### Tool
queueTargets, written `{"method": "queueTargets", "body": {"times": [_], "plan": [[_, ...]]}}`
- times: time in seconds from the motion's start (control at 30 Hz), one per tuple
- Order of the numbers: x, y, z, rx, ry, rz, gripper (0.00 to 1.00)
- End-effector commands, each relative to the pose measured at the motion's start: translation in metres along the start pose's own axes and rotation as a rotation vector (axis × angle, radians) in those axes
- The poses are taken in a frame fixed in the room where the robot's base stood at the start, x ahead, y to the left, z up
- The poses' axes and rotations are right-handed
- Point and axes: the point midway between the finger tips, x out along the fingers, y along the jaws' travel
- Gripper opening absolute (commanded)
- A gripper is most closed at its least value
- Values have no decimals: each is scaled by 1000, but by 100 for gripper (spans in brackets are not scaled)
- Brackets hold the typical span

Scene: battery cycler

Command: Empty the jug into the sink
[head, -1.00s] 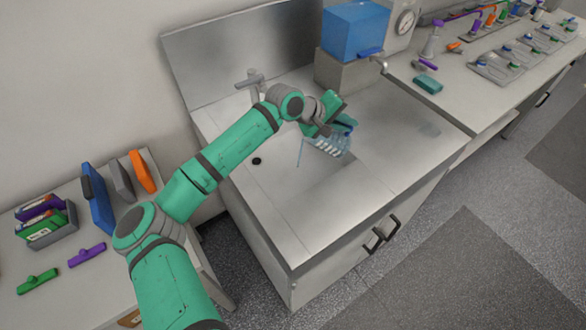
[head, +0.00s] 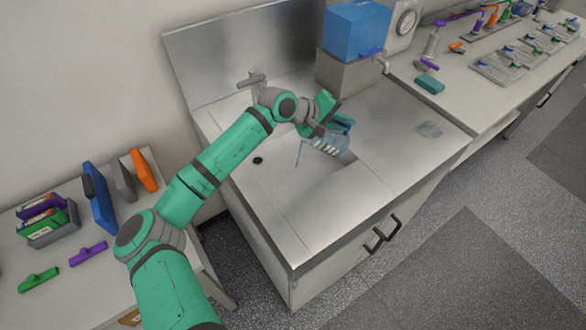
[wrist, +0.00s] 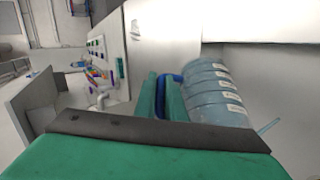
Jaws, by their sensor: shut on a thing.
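The jug (head: 328,144) is clear bluish with white marks and a blue handle. It is tilted over the sink (head: 272,180), and a thin bluish stream falls from its left end into the basin. In the wrist view the jug (wrist: 214,96) lies on its side, with the stream at its lower right. My gripper (head: 338,122) is shut on the blue handle; its green fingers (wrist: 160,97) close around the handle in the wrist view. How much liquid is left inside I cannot tell.
The tap (head: 250,80) stands behind the basin, near my arm. A blue tank (head: 355,32) on a grey block (head: 347,72) stands at the back right. The steel drainboard (head: 400,125) right of the basin is mostly clear. A side table with folders is at left.

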Motion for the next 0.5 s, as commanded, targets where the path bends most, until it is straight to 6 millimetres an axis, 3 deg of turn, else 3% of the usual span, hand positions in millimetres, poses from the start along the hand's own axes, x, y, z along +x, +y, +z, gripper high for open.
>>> {"method": "queueTargets", "body": {"times": [0.5], "plan": [[-2,0,-1,-11,-5,30,0]]}}
